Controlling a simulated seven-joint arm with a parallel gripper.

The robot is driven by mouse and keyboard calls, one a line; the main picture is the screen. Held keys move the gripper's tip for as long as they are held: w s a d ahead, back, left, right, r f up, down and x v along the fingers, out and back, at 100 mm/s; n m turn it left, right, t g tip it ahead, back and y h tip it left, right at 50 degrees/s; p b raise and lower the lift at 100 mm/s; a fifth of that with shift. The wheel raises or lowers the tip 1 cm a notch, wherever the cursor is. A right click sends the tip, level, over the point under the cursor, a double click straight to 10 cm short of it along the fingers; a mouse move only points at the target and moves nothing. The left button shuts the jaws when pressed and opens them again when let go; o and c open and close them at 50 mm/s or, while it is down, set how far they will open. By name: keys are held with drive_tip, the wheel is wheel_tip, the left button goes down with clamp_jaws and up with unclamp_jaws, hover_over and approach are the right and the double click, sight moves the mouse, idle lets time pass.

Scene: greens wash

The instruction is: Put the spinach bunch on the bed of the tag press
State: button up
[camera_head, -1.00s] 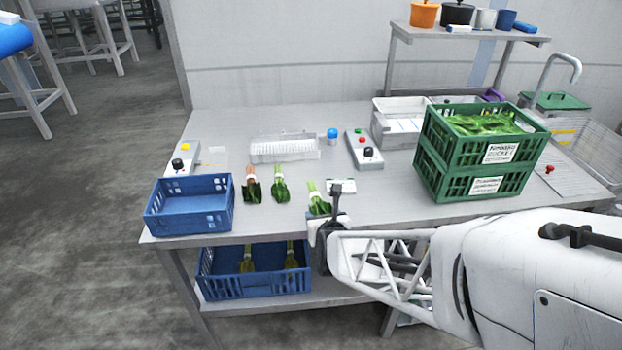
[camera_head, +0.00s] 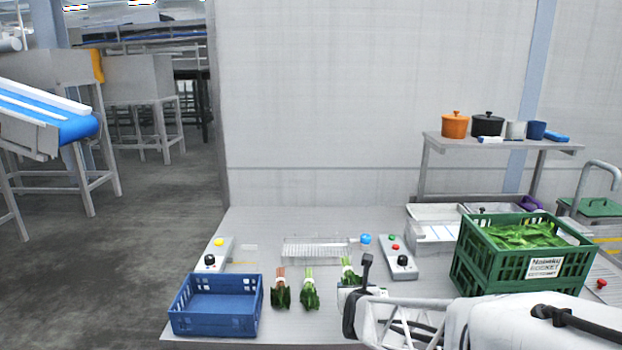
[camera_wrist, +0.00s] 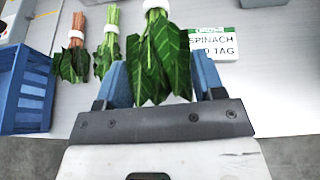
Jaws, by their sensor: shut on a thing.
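My gripper (camera_wrist: 160,78) is shut on the spinach bunch (camera_wrist: 152,52), a banded bunch with broad dark green leaves. Its leaves show between the two blue fingers in the wrist view; its stem end is cut off by the picture's top edge. In the head view the bunch (camera_head: 348,268) shows just behind my gripper (camera_head: 346,286), to the right of two other bunches. A pale ribbed bed (camera_head: 315,247), which looks like that of the tag press, lies behind the bunches, with a blue knob (camera_head: 365,239) at its right. The held bunch is apart from this bed, in front of it.
A red-stemmed bunch (camera_head: 281,290) and a green-stemmed bunch (camera_head: 309,291) lie left of my gripper. A spinach tag card (camera_wrist: 215,43) lies at right. Further out are an empty blue crate (camera_head: 215,308), two control boxes (camera_head: 211,255) (camera_head: 400,262) and a green crate (camera_head: 520,265).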

drive_tip(key=w+d+r, duration=0.3)
drive_tip(key=w+r, duration=0.2)
drive_tip(key=w, duration=0.6)
drive_tip(key=w+d+r, duration=0.4)
drive_tip(key=w+r, duration=0.1)
drive_tip(key=w, duration=0.5)
drive_tip(key=shift+w+r+m, duration=0.3)
drive_tip(key=shift+w+r, duration=0.05)
drive_tip(key=shift+d, duration=0.2)
idle(1.8)
drive_tip(key=s+d+f+n+y, duration=0.2)
drive_tip(key=s+d+f, duration=0.2)
drive_tip(key=s+d, duration=0.2)
drive_tip(key=s+a+f+n+g+y, duration=0.1)
drive_tip(key=s+a+f+n+y, duration=0.1)
drive_tip(key=s, duration=0.8)
drive_tip(key=s+a+f+n+g+y, duration=0.1)
drive_tip(key=s+f, duration=0.4)
drive_tip(key=s, duration=0.5)
drive_tip(key=s+a+f+n+g+y, duration=0.1)
drive_tip(key=s+a+f+n+y, duration=0.2)
drive_tip(key=s, duration=0.7)
drive_tip(key=shift+s+a+f+n+g+y, duration=0.15)
drive_tip(key=shift+s+a+n+g+y, duration=0.2)
drive_tip(key=shift+a+n+y, duration=0.3)
drive_tip(key=shift+w+a, duration=0.1)
drive_tip(key=shift+w, duration=0.1)
